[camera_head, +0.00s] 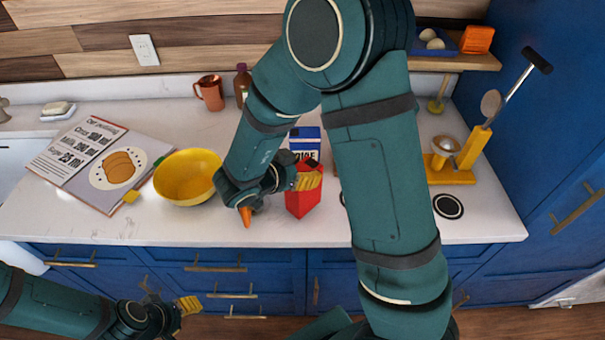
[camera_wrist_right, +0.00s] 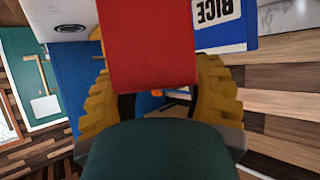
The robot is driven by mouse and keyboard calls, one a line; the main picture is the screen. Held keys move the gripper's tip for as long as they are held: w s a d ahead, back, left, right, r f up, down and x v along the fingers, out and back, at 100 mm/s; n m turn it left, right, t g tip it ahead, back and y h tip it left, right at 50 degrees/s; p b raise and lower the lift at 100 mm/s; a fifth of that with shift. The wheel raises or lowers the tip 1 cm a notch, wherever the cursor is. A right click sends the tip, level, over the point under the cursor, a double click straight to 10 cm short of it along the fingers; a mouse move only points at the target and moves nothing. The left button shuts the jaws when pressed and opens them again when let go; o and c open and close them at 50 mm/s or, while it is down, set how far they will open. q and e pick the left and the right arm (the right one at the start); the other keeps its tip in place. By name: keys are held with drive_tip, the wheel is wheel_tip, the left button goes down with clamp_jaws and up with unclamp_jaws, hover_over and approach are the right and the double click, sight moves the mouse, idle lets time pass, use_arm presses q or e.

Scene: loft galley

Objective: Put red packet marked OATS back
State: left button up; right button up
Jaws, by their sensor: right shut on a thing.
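The red packet (camera_head: 303,202) is held upright at the front middle of the counter (camera_head: 420,225). My right gripper (camera_head: 308,181) is shut on it, its yellow fingers on the packet's sides. In the right wrist view the red packet (camera_wrist_right: 150,45) lies between the two yellow fingers (camera_wrist_right: 158,100). Its visible face there is plain, and I cannot read OATS. I cannot tell whether its base touches the counter. A blue and white RICE packet (camera_head: 305,140) stands just behind it. My left gripper (camera_head: 188,305) is low at the left, in front of the drawers, away from the packet.
A yellow bowl (camera_head: 185,178) and an open recipe book (camera_head: 95,165) lie left. An orange item (camera_head: 246,216) shows under my right wrist. A copper mug (camera_head: 210,92) and brown bottle (camera_head: 242,80) stand behind. A yellow utensil stand (camera_head: 450,176) is right, below a shelf (camera_head: 460,62).

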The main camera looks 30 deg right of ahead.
drive_tip(key=shift+w+f, duration=0.1)
drive_tip(key=shift+f, duration=0.55)
drive_tip(key=o, duration=1.3)
drive_tip(key=p+v, duration=0.1)
drive_tip(key=v, duration=1.1)
